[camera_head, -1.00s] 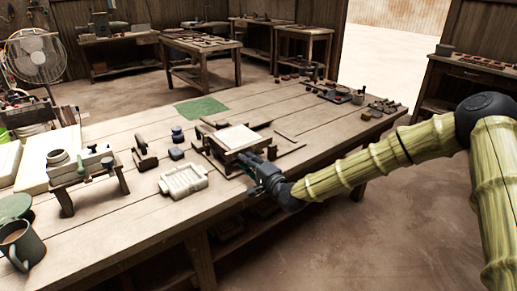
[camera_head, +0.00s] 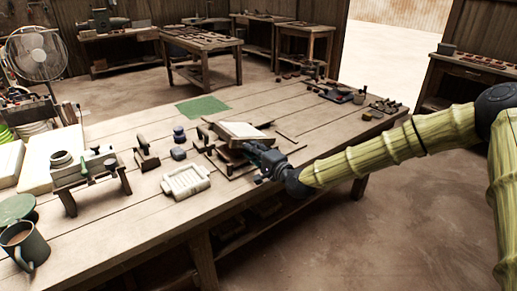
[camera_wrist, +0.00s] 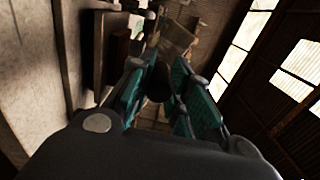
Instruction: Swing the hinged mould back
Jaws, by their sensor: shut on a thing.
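The hinged mould (camera_head: 241,131) is a wooden frame with a pale top face, on the press at the middle of the workbench. It is tilted, with its near right side raised above the press base (camera_head: 222,163). My gripper (camera_head: 256,153) is at the mould's near edge, shut on its handle. The wrist view shows the teal-padded fingers around a dark round piece (camera_wrist: 160,84), which looks like the end of that handle. The fingers hide most of the handle, and the hinge is not clear.
On the workbench (camera_head: 120,225), a pale ribbed tray (camera_head: 186,181), a wooden block tool (camera_head: 146,155) and small dark blue pots (camera_head: 178,135) stand left of the press. A green mat (camera_head: 202,107) lies behind it. Small tools lie at the far right end.

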